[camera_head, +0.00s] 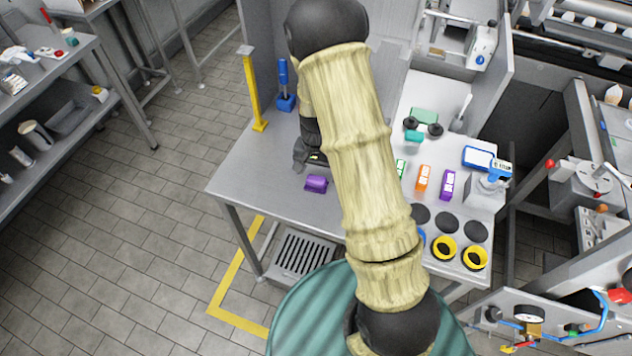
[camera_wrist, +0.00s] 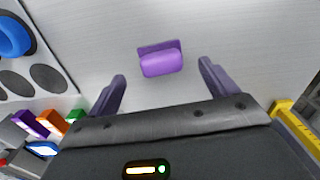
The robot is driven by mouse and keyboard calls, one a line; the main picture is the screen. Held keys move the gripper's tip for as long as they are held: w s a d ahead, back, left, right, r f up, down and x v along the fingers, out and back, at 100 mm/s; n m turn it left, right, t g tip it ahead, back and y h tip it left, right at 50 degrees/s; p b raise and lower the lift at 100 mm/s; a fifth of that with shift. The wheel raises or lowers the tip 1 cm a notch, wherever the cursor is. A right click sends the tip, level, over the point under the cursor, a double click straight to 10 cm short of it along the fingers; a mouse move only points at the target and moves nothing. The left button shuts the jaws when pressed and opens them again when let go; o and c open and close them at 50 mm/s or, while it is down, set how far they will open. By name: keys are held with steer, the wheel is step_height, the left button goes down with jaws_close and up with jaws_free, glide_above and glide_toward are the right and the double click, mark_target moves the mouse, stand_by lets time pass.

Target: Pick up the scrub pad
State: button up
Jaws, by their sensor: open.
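A small purple block with a rounded top on a flat base, which I take to be the scrub pad (camera_head: 316,184), lies on the grey metal table. In the wrist view the scrub pad (camera_wrist: 161,62) sits beyond the fingertips, between their lines. My gripper (camera_wrist: 162,74) is open and empty, with one dark purple finger on each side and a gap to the pad. In the head view my gripper (camera_head: 308,163) is partly hidden behind my arm, just above and behind the pad.
A yellow post (camera_head: 254,95) and a blue upright tool (camera_head: 285,88) stand at the table's back left. Orange (camera_head: 423,178) and purple (camera_head: 448,185) boxes, a white-and-blue device (camera_head: 489,188) and yellow rings (camera_head: 445,247) stand right. The metal around the pad is clear.

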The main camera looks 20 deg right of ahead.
mark_target(316, 178)
steer(key=shift+w+f+p, duration=0.1)
steer(key=shift+f+p, duration=0.5)
steer(key=shift+f, duration=1.6)
steer(key=c, duration=1.1)
steer(key=shift+o, duration=0.2)
steer(key=shift+r, duration=0.1)
step_height(316, 178, up, 10)
steer(key=shift+f+b, duration=0.1)
steer(key=shift+b, duration=0.85)
